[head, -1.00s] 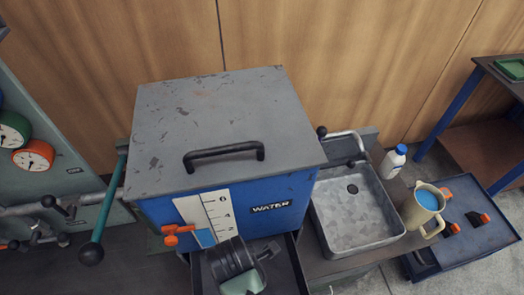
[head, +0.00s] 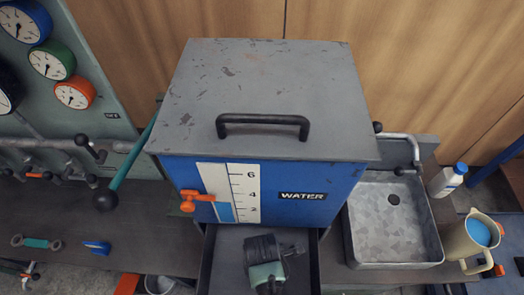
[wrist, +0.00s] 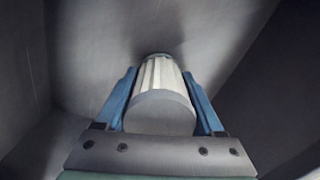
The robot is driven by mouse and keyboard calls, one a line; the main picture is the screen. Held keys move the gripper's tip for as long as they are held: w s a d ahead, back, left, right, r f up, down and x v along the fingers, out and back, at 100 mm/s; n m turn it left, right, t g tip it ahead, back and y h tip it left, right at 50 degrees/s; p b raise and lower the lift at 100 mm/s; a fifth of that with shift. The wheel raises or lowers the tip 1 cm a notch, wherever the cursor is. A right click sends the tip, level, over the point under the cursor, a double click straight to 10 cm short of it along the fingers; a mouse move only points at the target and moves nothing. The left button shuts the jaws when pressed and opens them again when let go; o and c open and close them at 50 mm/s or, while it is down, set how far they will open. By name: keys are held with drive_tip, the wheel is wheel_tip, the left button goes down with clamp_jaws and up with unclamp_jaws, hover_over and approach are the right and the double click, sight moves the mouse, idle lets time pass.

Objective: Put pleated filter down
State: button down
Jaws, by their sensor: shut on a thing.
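The pleated filter (wrist: 163,82) is a short, pale, ribbed cylinder with a smooth grey near end, seen in the wrist view. My gripper (wrist: 159,73) is shut on it, with one blue finger against each side. Dark grey surfaces surround the filter in the wrist view; I cannot tell whether it touches them. In the head view, a dark and green part of my arm is over the open dark tray (head: 222,248) under the water tank. The filter and my fingertips are hidden there.
The blue water tank (head: 345,190), with a grey lid (head: 260,85) and black handle, stands right behind the tray. A metal sink (head: 395,240) is to the right, with a jug (head: 470,240) and bottle (head: 447,180) beyond. Levers and gauges are at the left.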

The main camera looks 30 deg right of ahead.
drive_tip(key=shift+f, duration=0.2)
drive_tip(key=shift+f, duration=0.15)
unclamp_jaws()
wheel_tip(320, 180, up, 12)
drive_tip(key=shift+r+p, duration=0.25)
drive_tip(key=shift+p, duration=0.65)
